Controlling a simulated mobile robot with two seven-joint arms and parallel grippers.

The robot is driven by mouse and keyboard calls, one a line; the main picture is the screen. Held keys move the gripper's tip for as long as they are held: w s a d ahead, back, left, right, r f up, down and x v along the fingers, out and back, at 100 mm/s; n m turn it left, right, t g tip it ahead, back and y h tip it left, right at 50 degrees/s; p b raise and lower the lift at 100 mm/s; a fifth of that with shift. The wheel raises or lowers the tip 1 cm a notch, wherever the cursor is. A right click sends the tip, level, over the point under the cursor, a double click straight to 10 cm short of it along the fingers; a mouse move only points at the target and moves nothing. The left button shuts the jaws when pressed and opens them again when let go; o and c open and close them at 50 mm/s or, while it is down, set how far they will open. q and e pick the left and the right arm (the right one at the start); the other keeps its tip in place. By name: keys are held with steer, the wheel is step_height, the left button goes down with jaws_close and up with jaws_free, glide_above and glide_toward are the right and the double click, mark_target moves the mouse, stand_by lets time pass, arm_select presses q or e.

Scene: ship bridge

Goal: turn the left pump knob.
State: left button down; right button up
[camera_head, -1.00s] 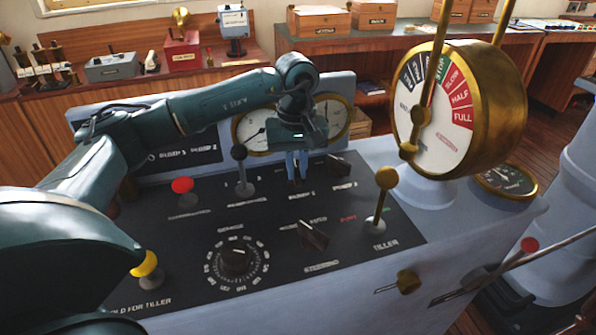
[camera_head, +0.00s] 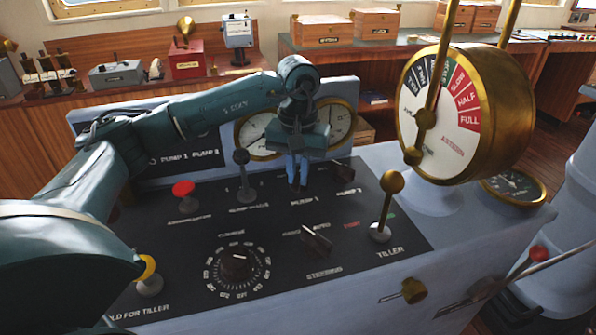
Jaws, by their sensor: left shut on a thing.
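My left gripper (camera_head: 298,172) points down at the dark console panel (camera_head: 185,245), its blue fingers shut at the left pump knob's place, just above the "PUMP 1" label. The fingers hide that knob, so its angle cannot be seen. The right pump knob (camera_head: 343,169), dark, stands just right of the fingers above the "PUMP 2" label. My right gripper is not in view.
A dark lever (camera_head: 243,175) and a red button (camera_head: 184,190) stand left of the fingers. The steering knob (camera_head: 317,241) and brass-topped tiller lever (camera_head: 387,208) are nearer. The brass telegraph (camera_head: 470,112) rises at right; round gauges (camera_head: 341,118) stand behind.

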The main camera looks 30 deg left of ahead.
mark_target(298, 176)
arm_select(q)
steer(key=c, duration=1.5)
jaws_free()
steer(key=shift+o, duration=0.2)
step_height(298, 176, up, 13)
steer(key=shift+r+p, duration=0.15)
steer(key=shift+p, duration=0.3)
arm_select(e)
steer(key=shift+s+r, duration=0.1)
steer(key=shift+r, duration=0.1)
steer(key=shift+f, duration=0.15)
